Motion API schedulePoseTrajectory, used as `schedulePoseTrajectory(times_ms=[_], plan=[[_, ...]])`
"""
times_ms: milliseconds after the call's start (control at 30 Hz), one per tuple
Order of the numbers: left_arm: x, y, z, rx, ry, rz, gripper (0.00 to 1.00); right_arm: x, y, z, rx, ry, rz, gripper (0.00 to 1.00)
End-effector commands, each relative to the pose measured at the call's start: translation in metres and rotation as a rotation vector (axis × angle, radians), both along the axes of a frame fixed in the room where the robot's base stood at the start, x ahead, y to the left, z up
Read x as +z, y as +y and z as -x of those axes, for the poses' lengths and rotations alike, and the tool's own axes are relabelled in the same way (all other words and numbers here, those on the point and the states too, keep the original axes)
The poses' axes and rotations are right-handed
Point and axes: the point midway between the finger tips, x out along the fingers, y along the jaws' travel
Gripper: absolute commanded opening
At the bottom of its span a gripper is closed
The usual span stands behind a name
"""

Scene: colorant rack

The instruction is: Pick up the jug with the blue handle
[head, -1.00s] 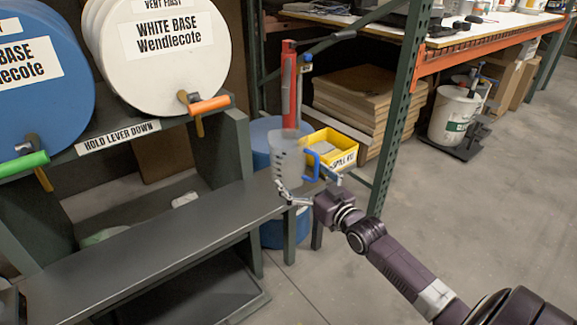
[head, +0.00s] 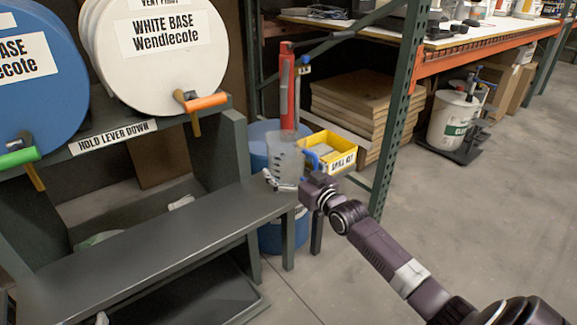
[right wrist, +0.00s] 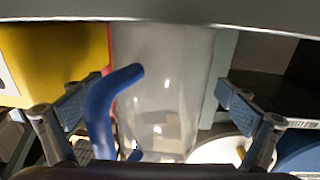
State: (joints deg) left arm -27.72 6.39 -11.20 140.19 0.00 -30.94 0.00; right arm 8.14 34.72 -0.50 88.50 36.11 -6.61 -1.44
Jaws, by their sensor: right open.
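The clear jug (head: 284,150) stands upright at the right end of the dark bench, its blue handle (head: 311,160) facing right. My right gripper (head: 285,184) is at the jug's lower part in the head view, with its fingers open. In the right wrist view the jug (right wrist: 165,85) and its blue handle (right wrist: 101,112) lie between the two spread fingers; the handle is nearer the left finger. Whether a finger touches the jug I cannot tell. A small pale tip at the bottom edge of the head view looks like part of my left gripper; the rest is out of frame.
The bench (head: 165,235) is mostly bare. A yellow spill kit bin (head: 332,152) and a blue drum (head: 270,238) are close behind the jug. A green rack post (head: 393,120) stands to the right. White and blue base drums with levers are at left.

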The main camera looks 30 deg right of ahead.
Motion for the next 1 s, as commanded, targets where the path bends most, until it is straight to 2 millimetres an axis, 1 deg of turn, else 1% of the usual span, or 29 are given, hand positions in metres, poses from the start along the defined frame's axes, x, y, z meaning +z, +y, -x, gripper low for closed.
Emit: schedulePoseTrajectory(times_ms=[233,667,1000], plan=[[0.0014,-0.0004,-0.0004,0.0,-0.006,0.001,0.4,-0.0001,0.0003,-0.0006,0.0,0.001,0.0,1.0],[0.001,-0.0002,-0.0002,0.0,-0.004,0.001,0.4,0.0,0.0003,-0.0005,0.0,0.0,0.0,0.53],[0.0006,0.0001,0.0,0.0,0.002,0.0,0.4,0.0025,0.0003,-0.0006,0.0,-0.001,0.0,0.52]])
